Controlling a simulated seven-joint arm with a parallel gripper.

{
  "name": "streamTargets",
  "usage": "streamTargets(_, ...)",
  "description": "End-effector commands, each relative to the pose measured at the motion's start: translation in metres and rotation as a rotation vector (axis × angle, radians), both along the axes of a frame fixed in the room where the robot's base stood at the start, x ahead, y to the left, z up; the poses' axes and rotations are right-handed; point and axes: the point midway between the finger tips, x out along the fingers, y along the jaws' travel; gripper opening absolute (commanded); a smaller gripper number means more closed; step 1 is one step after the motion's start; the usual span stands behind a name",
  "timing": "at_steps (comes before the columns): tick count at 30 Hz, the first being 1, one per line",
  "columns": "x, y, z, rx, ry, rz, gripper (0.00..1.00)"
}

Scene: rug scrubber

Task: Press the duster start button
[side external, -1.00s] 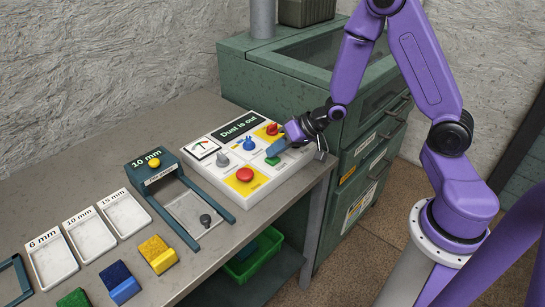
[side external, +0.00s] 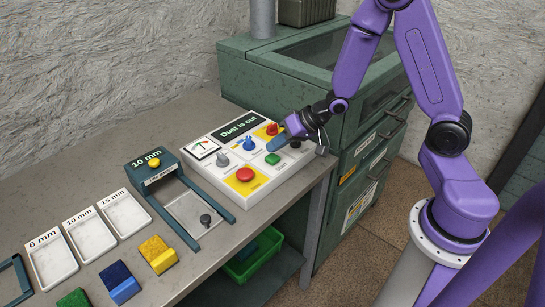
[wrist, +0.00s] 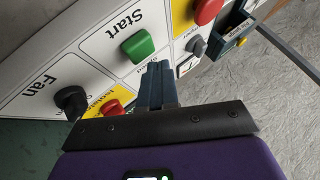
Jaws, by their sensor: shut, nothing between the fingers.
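My gripper (side external: 276,144) is shut and empty over the panel, just behind the green button in the side view.
A large red button (side external: 244,174) on yellow, a blue knob (side external: 249,144), a red knob (side external: 271,129) and a black knob (wrist: 71,100) surround the green button. A dark green frame with a yellow button (side external: 154,162) stands left. A green cabinet (side external: 335,110) rises behind.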

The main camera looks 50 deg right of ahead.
Motion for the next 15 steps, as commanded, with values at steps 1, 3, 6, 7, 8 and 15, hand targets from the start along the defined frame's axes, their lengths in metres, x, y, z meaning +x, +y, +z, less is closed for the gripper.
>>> streamTargets(1,0.000,0.000,0.000,0.000,0.001,0.001,0.00)
streamTargets(3,0.000,0.000,0.000,0.000,0.001,0.001,0.00)
streamTargets(6,0.000,0.000,0.000,0.000,0.000,0.000,0.00)
streamTargets(7,0.000,0.000,0.001,0.000,-0.001,0.001,0.00)
streamTargets(8,0.000,0.000,0.002,0.000,-0.001,0.001,0.00)
streamTargets(15,0.000,0.001,0.022,0.001,-0.004,0.003,0.00)
